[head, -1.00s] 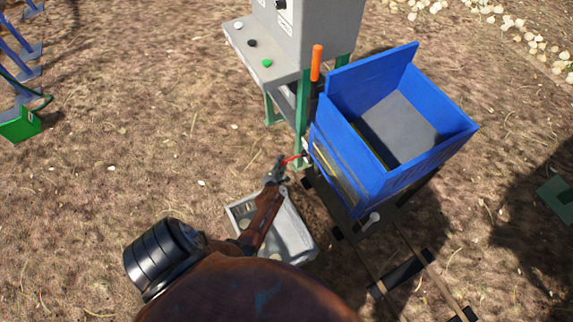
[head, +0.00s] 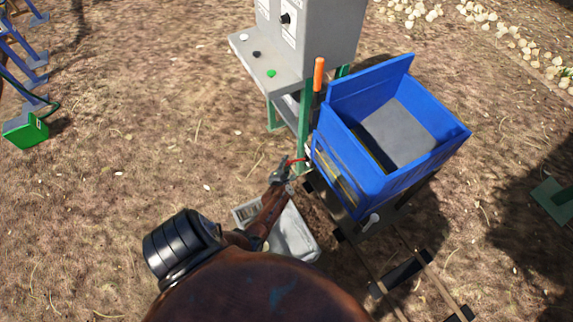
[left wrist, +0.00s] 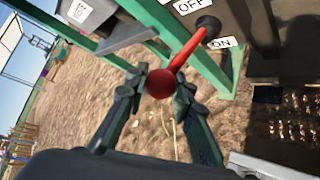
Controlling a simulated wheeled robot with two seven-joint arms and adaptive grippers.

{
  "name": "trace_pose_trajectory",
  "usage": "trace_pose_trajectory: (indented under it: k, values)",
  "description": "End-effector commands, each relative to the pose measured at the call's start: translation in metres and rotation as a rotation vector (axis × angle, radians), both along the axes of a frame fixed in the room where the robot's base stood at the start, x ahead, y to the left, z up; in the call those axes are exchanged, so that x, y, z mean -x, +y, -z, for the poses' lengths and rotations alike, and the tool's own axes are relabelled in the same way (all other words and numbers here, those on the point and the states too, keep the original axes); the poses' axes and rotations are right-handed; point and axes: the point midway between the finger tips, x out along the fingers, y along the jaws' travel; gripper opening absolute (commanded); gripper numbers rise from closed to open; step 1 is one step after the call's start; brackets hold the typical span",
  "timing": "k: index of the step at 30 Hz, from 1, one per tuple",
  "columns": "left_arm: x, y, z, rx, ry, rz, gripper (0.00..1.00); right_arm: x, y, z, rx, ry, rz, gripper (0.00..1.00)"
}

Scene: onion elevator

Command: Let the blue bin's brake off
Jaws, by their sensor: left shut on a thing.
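The blue bin (head: 343,170) stands on a dark wheeled base on rails, right of centre in the head view. The red brake lever (head: 297,160) sticks out to the left beside its near left side. In the left wrist view the red lever (left wrist: 188,50) runs from a dark pivot between an OFF label (left wrist: 190,5) and an ON label (left wrist: 221,43) down to a red ball knob (left wrist: 160,83). My left gripper (head: 283,169) is shut on this knob, with a finger on either side. My right gripper is out of view.
A grey control box (head: 318,35) with buttons stands on green legs behind the lever, near an orange handle (head: 319,75). A light grey crate (head: 296,236) lies below my left gripper. Rails (head: 420,252) run toward the bottom right. Open ground lies left.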

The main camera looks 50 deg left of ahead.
Motion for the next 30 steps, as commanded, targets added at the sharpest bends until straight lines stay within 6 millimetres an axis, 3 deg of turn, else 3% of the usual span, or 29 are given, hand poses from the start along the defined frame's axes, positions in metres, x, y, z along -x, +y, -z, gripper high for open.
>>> trace_pose_trajectory:
  k: [3, 20, 21, 28, 30]
  values:
    - [-0.0062, 0.0017, -0.0106, -0.004, -0.012, -0.002, 0.0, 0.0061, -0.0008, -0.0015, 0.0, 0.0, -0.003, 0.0]
    - [-0.0095, 0.0016, -0.0144, -0.005, -0.016, -0.001, 0.0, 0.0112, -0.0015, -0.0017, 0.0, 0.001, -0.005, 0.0]
    - [-0.0097, 0.0016, -0.0146, -0.004, -0.017, -0.002, 0.25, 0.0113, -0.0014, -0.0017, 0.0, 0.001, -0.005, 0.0]
    - [-0.0092, 0.0001, -0.0131, -0.003, -0.013, 0.001, 0.41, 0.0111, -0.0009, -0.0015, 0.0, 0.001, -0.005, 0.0]
    - [-0.0086, -0.0003, -0.0122, -0.003, -0.012, 0.001, 0.41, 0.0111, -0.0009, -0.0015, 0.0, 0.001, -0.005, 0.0]
